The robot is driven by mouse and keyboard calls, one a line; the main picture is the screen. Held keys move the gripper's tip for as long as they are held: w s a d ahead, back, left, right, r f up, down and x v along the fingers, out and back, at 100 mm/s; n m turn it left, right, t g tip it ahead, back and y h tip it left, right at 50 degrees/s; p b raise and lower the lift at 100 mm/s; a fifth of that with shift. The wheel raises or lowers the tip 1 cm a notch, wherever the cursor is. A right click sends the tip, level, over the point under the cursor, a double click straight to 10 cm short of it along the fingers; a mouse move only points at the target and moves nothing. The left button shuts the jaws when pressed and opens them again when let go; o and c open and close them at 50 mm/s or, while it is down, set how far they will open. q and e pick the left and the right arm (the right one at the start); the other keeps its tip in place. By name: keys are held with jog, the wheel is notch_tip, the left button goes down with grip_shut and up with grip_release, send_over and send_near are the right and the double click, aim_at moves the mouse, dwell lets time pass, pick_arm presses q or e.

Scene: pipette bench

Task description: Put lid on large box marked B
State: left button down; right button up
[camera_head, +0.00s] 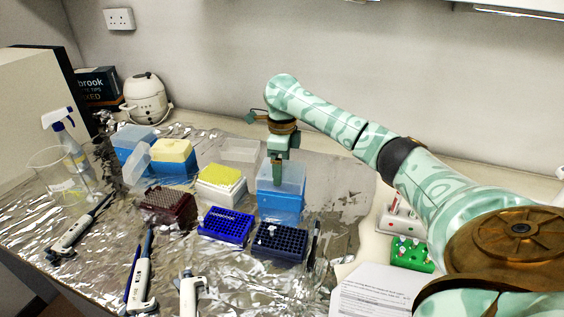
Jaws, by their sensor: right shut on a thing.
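A large blue box (280,208) stands right of the middle of the bench. A translucent lid (294,176) is at its top; I cannot tell whether it rests fully on the box or is held just above it. My right gripper (278,180) points down from above and is shut on the translucent lid, with its fingers in front of part of it. No letter B is readable on any box at this size. My left gripper is not in view.
Beside the lidded box are a white rack with a yellow top (220,177), a clear lid (240,150), a blue rack (226,226) and a dark blue rack (279,242). Pipettes (140,275) lie at the front left. A green rack (411,254) is right.

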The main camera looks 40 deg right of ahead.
dwell(0.3)
jog(key=o, duration=0.7)
jog(key=shift+o, duration=0.2)
notch_tip(320, 180, up, 12)
jog(key=p, duration=0.5)
